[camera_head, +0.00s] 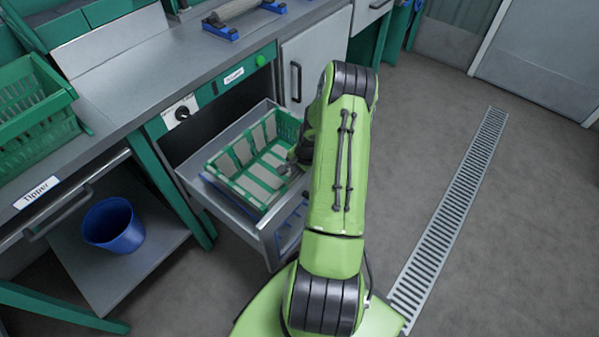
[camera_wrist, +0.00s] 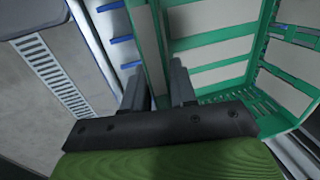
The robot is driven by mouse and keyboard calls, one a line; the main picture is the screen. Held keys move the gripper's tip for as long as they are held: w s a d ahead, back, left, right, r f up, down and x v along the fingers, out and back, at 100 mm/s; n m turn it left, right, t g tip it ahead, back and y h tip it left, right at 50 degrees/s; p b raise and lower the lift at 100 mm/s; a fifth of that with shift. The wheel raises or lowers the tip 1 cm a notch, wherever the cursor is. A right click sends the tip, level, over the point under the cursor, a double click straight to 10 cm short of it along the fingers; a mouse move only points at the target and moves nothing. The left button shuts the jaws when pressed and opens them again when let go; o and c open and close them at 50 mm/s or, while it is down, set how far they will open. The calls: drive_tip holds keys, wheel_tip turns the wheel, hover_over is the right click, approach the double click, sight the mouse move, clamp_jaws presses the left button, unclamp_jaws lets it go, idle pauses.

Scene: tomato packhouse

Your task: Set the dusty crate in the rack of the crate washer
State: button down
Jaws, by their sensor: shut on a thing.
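The crate (camera_head: 243,178) is green with pale grey panels and sits low inside the pulled-out drawer of the washer (camera_head: 190,178) in the head view. In the wrist view the crate (camera_wrist: 215,42) fills the upper right, and its near wall stands between the two fingers of my gripper (camera_wrist: 160,85). My gripper is shut on that wall. In the head view my arm hides most of the gripper and the crate's right end. Blue rack strips (camera_wrist: 122,38) show beside the crate in the wrist view. I cannot tell whether the crate rests fully on the rack.
The washer front has a black knob (camera_head: 182,113) and a green button (camera_head: 261,60). A counter (camera_head: 130,100) runs above, with a green crate (camera_head: 35,105) at left. A blue bucket (camera_head: 113,225) stands on a lower shelf. The floor at right is clear, with a drain grate (camera_head: 455,205).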

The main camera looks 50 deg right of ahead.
drive_tip(key=shift+f, duration=0.5)
idle(0.7)
drive_tip(key=c, duration=0.8)
unclamp_jaws()
drive_tip(key=c, duration=0.3)
drive_tip(key=shift+c, duration=0.2)
drive_tip(key=w+p+v, duration=0.3)
drive_tip(key=p+v, duration=0.7)
drive_tip(key=v, duration=0.4)
drive_tip(key=shift+r+p, duration=0.3)
drive_tip(key=shift+r, duration=0.35)
